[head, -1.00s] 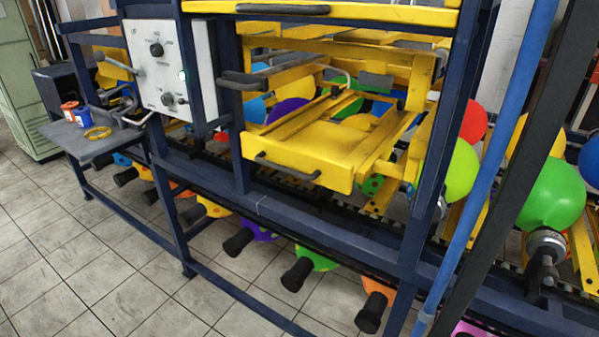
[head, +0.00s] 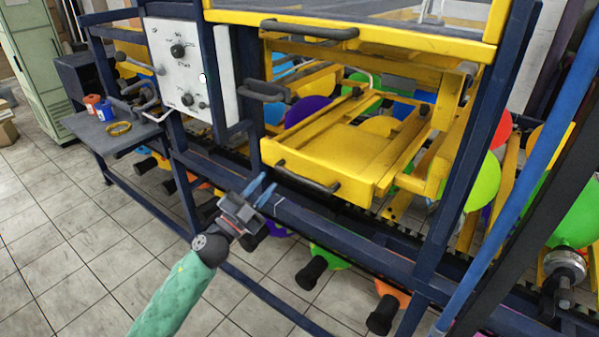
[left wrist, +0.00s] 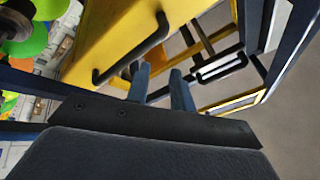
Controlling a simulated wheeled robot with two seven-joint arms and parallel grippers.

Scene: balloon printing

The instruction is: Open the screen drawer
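A yellow drawer (head: 335,160) with a black bar handle (head: 307,178) sits low in the blue machine frame. Above it is a wider yellow frame (head: 400,35) with a grey top and its own black handle (head: 308,30). I cannot tell by label which is the screen drawer. My left gripper (head: 262,188) is open and empty, left of and a little below the lower handle. In the left wrist view its two blue fingers (left wrist: 160,82) stand apart, close to a black handle (left wrist: 132,50) on a yellow front, not around it. My right gripper is not in view.
A white control panel (head: 188,70) with knobs is left of the drawers. A side shelf (head: 105,140) holds small cups and a yellow ring. Blue posts and beams (head: 470,160) surround the drawers. Balloons on holders line the machine below. The tiled floor (head: 70,250) in front is clear.

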